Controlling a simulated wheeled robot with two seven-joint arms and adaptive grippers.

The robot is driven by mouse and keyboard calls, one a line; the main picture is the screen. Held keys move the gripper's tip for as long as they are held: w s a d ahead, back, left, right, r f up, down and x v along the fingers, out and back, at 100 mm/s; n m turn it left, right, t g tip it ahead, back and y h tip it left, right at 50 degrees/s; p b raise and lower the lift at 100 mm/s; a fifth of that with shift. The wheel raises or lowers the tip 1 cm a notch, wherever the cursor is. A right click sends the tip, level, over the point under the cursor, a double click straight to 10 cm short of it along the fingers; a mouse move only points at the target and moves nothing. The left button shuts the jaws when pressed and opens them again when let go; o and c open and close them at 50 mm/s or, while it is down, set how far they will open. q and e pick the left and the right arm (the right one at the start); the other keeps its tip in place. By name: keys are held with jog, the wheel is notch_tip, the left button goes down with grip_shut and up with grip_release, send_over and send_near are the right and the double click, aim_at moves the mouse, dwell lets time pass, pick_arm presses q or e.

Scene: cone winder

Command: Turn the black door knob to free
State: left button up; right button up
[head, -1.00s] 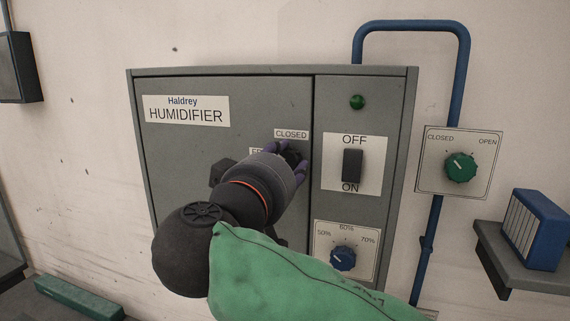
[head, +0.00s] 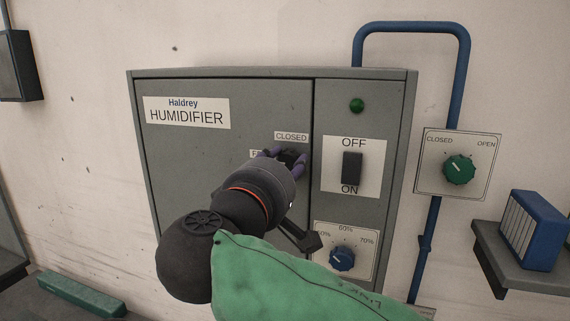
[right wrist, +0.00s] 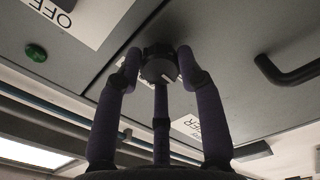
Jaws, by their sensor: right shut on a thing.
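The black door knob (head: 287,156) is on the grey humidifier door (head: 200,150), below the CLOSED label (head: 291,136). A second label (head: 257,154), mostly covered, is to its left. My right gripper (head: 284,160) has its purple fingers shut around the knob, which is largely hidden in the head view. In the right wrist view the knob (right wrist: 160,65) sits between the fingertips, with a pale mark at its lower right edge. The FREE label (right wrist: 188,125) shows partly behind a finger. My left gripper is not in view.
Right of the door are the OFF/ON switch (head: 352,167), a green lamp (head: 357,105) and the humidity dial (head: 342,257). A black door handle (right wrist: 290,70) shows in the right wrist view. A green valve knob (head: 459,169), blue pipe (head: 461,80) and shelf (head: 530,262) stand further right.

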dwell(0.3)
jog(key=o, duration=1.2)
jog(key=shift+c, duration=0.2)
jog(key=v, duration=1.2)
